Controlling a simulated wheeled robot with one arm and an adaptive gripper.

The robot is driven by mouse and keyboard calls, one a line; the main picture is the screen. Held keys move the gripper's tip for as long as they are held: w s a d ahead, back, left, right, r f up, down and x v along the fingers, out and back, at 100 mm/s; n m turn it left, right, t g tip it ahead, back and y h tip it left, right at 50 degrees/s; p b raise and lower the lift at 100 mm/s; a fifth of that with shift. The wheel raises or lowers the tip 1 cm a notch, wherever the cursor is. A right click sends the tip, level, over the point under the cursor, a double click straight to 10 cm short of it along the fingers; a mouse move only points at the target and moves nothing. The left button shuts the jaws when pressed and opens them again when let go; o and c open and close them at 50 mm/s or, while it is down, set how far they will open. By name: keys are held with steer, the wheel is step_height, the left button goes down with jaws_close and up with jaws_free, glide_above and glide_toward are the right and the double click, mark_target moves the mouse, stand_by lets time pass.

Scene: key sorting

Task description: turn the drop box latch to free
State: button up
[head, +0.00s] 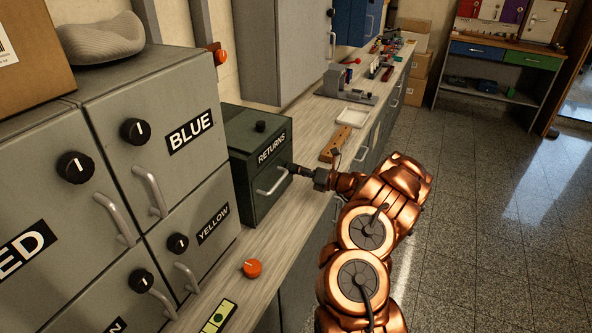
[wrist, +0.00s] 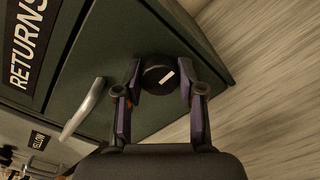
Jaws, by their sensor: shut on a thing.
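The drop box (head: 250,150) is a dark green metal box labelled RETURNS, standing on the counter. Its front has a silver handle, which also shows in the wrist view (wrist: 83,110). The latch (wrist: 158,76) is a round black knob with a short white mark, on the same face as the label and handle. The mark sits slantwise in the wrist view. My gripper (head: 296,170) is at the right part of the box front, and in the wrist view its two fingers (wrist: 160,88) are shut on opposite sides of the latch. In the head view my gripper hides the latch.
Grey lockers (head: 150,130) labelled BLUE and YELLOW stand left of the box. An orange knob (head: 252,268) lies on the counter in front. A wooden block (head: 336,144) and white tray (head: 351,118) lie beyond. The floor at right is clear.

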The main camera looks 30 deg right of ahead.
steer(key=o, duration=1.1)
steer(key=shift+d, duration=0.1)
steer(key=shift+o, duration=0.2)
steer(key=v, duration=1.2)
